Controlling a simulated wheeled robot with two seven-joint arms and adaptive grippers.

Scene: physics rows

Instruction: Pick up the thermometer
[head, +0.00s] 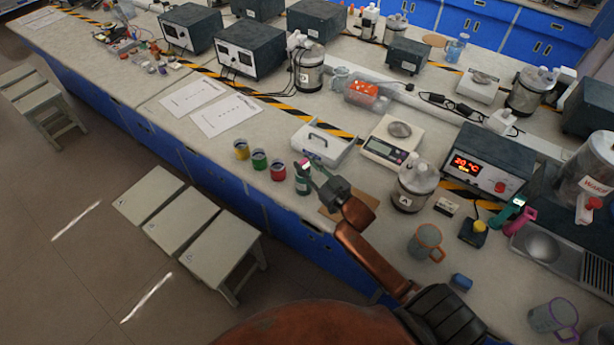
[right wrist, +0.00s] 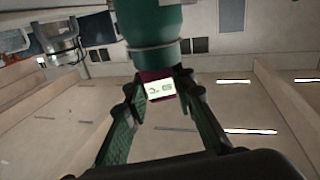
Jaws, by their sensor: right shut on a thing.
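The thermometer (right wrist: 160,88) is a small dark magenta piece with a white display in the right wrist view. My right gripper (right wrist: 160,80) is shut on it, with its two green fingers on either side. In the head view my right gripper (head: 311,172) is at the front edge of the bench, and a bit of the pink and white thermometer (head: 306,166) shows at the fingertips. A dark green cylinder (right wrist: 150,25) lies just beyond the fingertips in the wrist view; I cannot tell whether it touches the thermometer. My left gripper is out of view.
Small yellow (head: 241,149), green (head: 259,160) and red (head: 278,171) cups stand left of my right gripper. A white tray with a handle (head: 322,146), a scale (head: 390,145) and a metal canister (head: 416,186) stand behind and right. Stools (head: 185,222) stand on the floor in front.

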